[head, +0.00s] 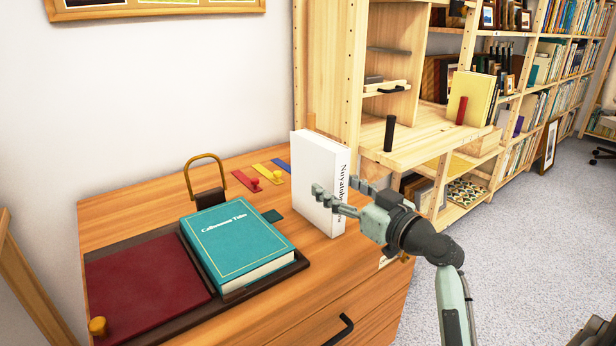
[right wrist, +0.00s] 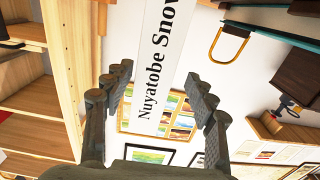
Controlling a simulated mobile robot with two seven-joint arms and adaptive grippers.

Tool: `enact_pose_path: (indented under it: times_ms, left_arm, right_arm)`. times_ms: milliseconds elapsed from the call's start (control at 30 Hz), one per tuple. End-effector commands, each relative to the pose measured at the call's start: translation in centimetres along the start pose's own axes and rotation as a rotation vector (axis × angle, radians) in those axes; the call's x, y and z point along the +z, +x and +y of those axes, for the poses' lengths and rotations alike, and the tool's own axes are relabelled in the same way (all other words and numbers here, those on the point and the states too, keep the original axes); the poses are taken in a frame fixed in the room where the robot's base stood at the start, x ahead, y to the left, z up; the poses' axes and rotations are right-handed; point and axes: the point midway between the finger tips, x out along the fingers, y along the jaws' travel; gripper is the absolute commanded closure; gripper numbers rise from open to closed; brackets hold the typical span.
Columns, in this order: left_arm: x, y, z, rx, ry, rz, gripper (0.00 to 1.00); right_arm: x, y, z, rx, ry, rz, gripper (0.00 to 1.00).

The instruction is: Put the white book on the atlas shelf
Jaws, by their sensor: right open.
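The white book (head: 318,180) stands upright on the wooden cabinet top, its lettered spine facing right. My right gripper (head: 318,197) is open at the spine, one finger crossing the book's front face. In the right wrist view the spine (right wrist: 163,65) shows between the spread fingers of the gripper (right wrist: 160,90); I cannot tell whether they touch it. The pale wooden bookcase (head: 328,60) stands behind to the right. Its jutting shelf board (head: 425,135) carries a black peg, a red peg and a yellow book (head: 478,97). No label shows which shelf is the atlas shelf. My left gripper is out of view.
A teal book (head: 237,240) lies on a dark tray beside a maroon panel (head: 145,283), left of the white book. A brass-coloured loop handle (head: 204,172) rises behind it. Coloured strips (head: 262,175) lie near the wall. Open carpet (head: 520,240) lies at the right.

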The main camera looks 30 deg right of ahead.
Motion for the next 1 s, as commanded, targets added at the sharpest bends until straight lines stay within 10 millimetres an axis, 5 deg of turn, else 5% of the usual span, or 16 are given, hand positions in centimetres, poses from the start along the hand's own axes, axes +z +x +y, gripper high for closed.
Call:
enact_pose_path:
  times_ms: [500, 833, 1000]
  left_arm:
    - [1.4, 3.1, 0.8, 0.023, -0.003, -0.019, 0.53]
    - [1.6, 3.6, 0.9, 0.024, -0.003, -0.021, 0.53]
    - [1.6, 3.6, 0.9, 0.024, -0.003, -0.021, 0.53]
  right_arm:
    - [0.1, 6.6, 0.8, 0.0, 0.004, 0.001, 0.43]
    - [0.3, 7.4, 0.8, -0.001, 0.001, -0.001, 0.43]
    - [0.3, 7.4, 0.8, -0.001, 0.001, -0.002, 0.63]
